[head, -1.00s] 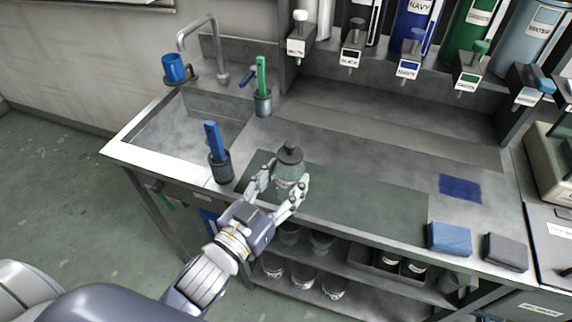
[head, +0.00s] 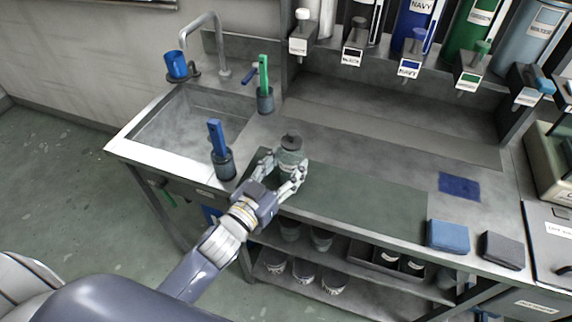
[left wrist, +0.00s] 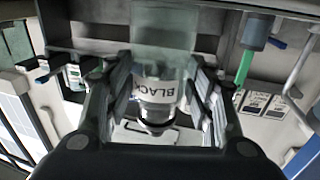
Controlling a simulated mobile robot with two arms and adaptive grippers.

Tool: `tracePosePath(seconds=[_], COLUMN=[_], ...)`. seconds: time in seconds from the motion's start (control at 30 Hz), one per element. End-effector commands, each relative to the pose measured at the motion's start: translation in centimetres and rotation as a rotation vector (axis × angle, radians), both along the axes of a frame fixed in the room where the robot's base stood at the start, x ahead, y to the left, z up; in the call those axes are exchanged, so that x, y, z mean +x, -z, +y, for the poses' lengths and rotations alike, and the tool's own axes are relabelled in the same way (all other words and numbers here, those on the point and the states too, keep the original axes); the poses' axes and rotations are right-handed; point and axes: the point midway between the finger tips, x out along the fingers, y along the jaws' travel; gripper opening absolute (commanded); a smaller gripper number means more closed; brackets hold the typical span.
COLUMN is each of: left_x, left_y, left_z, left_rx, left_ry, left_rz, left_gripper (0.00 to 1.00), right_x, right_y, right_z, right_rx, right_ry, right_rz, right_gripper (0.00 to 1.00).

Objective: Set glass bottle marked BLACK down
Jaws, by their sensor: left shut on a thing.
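The glass bottle marked BLACK (head: 290,158) is clear greenish glass with a dark cap. It stands about upright over the left part of the dark green mat (head: 370,205) on the counter. My left gripper (head: 281,172) is shut around its body, a finger on each side. In the left wrist view, which is upside down, the bottle (left wrist: 160,72) sits between the fingers (left wrist: 160,95) with its BLACK label readable. The bottle's base is hidden by the gripper, so I cannot tell whether it touches the mat. My right gripper is not in view.
A dark cup with a blue-handled tool (head: 223,165) stands left of the bottle, near the sink (head: 150,132). Another cup with a green-handled tool (head: 265,100) stands behind. The mat's middle and right are clear.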

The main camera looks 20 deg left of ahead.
Motion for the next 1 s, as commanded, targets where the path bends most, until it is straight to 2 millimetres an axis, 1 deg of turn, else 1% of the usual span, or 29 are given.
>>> tracePosePath(seconds=[0.13,0.17,0.2,0.23,0.53,0.67,0.77,1.0], left_x=[0.0,0.0,0.0,0.0,0.0,-0.1,-1.0,-4.6], left_y=[0.3,0.3,0.3,0.3,0.2,-0.1,0.1,0.2], left_z=[0.0,0.0,0.0,0.0,0.0,0.0,0.3,1.2], left_rx=[0.0,0.001,0.001,0.001,0.001,0.001,0.001,0.001], left_ry=[0.0,0.0,0.0,0.0,0.0,0.0,0.0,0.0], left_rz=[-0.002,0.0,0.0,0.0,0.0,0.0,0.002,0.003], left_gripper=[0.2,0.55,0.64,0.7,0.7,0.7,0.7,0.7], right_x=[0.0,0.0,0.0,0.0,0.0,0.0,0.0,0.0], right_y=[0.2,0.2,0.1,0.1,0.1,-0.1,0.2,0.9], right_z=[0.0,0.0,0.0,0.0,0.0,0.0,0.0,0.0], right_rx=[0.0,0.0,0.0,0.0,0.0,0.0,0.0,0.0], right_ry=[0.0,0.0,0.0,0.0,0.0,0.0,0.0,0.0], right_rz=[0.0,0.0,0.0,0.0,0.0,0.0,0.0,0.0], right_gripper=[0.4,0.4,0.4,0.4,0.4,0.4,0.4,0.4])
